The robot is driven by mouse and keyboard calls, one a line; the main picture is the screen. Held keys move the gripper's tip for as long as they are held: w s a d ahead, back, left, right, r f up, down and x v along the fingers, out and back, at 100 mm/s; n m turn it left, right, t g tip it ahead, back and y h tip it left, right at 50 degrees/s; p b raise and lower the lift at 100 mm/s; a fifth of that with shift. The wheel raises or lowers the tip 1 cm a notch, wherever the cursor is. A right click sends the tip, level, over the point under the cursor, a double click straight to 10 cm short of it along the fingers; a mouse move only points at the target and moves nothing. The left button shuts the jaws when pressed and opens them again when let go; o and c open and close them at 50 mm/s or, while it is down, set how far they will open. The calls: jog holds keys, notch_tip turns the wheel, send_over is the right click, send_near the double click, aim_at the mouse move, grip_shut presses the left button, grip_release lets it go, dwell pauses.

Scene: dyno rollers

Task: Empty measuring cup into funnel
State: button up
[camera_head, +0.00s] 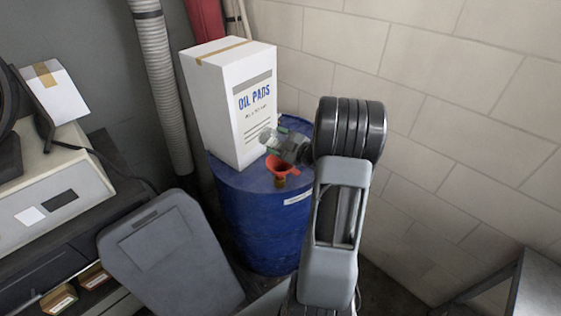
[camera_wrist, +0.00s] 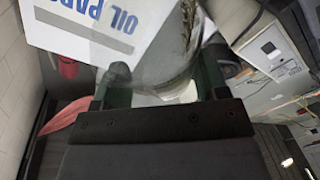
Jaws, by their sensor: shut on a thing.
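The red funnel (camera_head: 283,166) stands on top of the blue drum (camera_head: 255,215), near its front edge. My gripper (camera_head: 276,142) is above and just behind the funnel, shut on the clear measuring cup (camera_head: 266,136). In the wrist view, the cup (camera_wrist: 165,65) sits between the two dark fingers of my gripper (camera_wrist: 160,85). Marks show on its wall, and something pale shows near its lower right. Its tilt and how much it holds cannot be told. A red cone shape at the left of the wrist view looks like the funnel (camera_wrist: 66,127), apart from the cup.
A tall white "OIL PADS" box (camera_head: 228,105) stands on the drum, close beside the cup and my gripper. A block wall (camera_head: 450,110) rises at the right. A grey bin (camera_head: 170,255) and a bench with equipment (camera_head: 50,190) are at the left.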

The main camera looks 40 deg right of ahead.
jog(key=shift+s+d+r+m+t, duration=0.15)
jog(key=shift+d+r+m+t, duration=0.35)
jog(key=shift+r+m, duration=0.35)
jog(key=shift+d+f+b, duration=0.2)
jog(key=shift+f+b, duration=0.1)
jog(key=shift+b, duration=0.3)
jog(key=shift+a+r+p, duration=0.1)
jog(key=shift+r+p, duration=0.15)
jog(key=shift+p, duration=0.05)
